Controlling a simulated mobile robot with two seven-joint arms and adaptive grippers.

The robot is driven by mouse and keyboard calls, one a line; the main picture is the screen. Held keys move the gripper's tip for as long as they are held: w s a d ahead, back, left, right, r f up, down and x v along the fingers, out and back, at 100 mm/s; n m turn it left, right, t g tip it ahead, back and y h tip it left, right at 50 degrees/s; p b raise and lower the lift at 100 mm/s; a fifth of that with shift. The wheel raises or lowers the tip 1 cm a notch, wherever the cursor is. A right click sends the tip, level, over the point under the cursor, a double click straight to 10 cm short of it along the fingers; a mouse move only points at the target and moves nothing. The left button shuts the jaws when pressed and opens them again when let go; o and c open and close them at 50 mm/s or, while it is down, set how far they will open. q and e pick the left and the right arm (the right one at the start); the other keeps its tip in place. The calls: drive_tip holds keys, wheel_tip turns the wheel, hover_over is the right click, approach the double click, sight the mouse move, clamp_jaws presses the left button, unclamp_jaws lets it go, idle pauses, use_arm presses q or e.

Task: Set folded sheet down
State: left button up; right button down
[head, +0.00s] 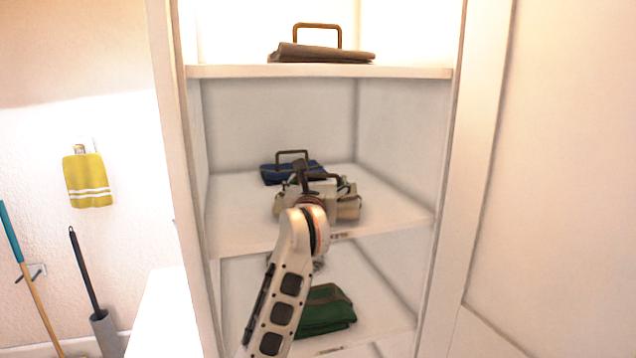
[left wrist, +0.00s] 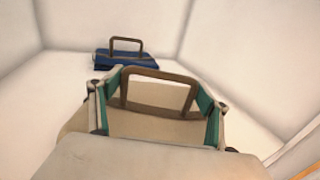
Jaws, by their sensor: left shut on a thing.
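My left gripper (head: 318,188) is inside the middle shelf compartment of the white cabinet, its arm reaching up from below. In the left wrist view, the gripper (left wrist: 158,100) has its two green-padded fingers on either side of a beige folded sheet (left wrist: 155,124) with a brown arched handle (left wrist: 158,72), and is shut on it. The handle also shows in the head view (head: 325,176). Gripper and wrist hide most of the sheet, so I cannot tell whether it touches the shelf board (head: 235,215). My right gripper is not in view.
A blue folded cloth (head: 272,176) with a handle lies behind the gripper, also seen in the wrist view (left wrist: 120,60). A brown folded cloth (head: 330,54) lies on the shelf above, a green one (head: 328,312) below. Cabinet side walls flank the compartment; the shelf's right side is bare.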

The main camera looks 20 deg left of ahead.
use_arm(q)
drive_tip(key=shift+f, duration=0.2)
drive_tip(key=shift+f+b, duration=0.15)
drive_tip(key=shift+b, duration=0.15)
drive_tip(key=o, duration=1.6)
drive_tip(key=shift+f, duration=0.1)
drive_tip(key=shift+s, duration=0.1)
